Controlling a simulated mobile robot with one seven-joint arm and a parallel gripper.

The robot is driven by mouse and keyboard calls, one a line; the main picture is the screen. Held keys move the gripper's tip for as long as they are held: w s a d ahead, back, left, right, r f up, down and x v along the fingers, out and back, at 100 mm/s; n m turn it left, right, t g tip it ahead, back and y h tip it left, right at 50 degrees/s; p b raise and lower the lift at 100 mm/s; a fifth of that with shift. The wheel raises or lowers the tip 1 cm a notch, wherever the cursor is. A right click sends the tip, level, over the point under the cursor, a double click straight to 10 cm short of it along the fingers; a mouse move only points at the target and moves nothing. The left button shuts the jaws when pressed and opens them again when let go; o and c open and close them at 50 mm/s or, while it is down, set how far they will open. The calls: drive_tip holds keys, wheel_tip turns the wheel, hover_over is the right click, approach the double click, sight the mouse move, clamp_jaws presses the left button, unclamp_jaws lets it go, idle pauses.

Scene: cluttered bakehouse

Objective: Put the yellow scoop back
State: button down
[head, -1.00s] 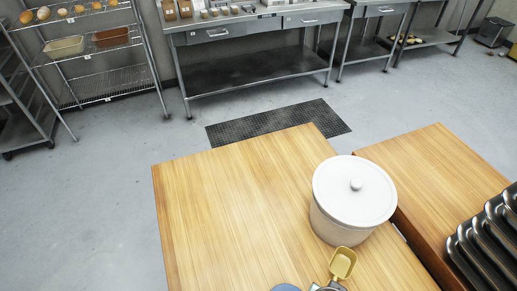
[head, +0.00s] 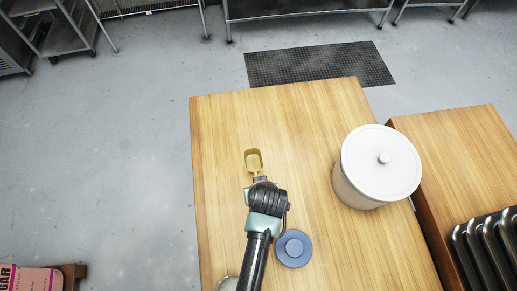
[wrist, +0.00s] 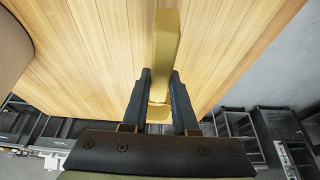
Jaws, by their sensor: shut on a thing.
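The yellow scoop (head: 253,160) is held out over the wooden table (head: 300,110), to the left of the white lidded bin (head: 350,190). My gripper (head: 260,179) is shut on the scoop, with the bowl pointing away from me. In the wrist view the scoop (wrist: 165,50) sits between the two dark fingers of my gripper (wrist: 160,78). Its height above the table is hard to tell. The bin's lid (head: 375,150) is on.
A blue-grey round object (head: 293,248) with a raised centre stands on the table beside my arm. A second wooden table (head: 455,140) at the right bears dark metal tins (head: 488,250). The far left of the table top is clear. A black mat (head: 315,65) lies on the floor beyond.

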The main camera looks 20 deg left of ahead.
drive_tip(key=shift+f, duration=3.05)
drive_tip(key=shift+f, duration=0.15)
drive_tip(key=c, duration=0.7)
unclamp_jaws()
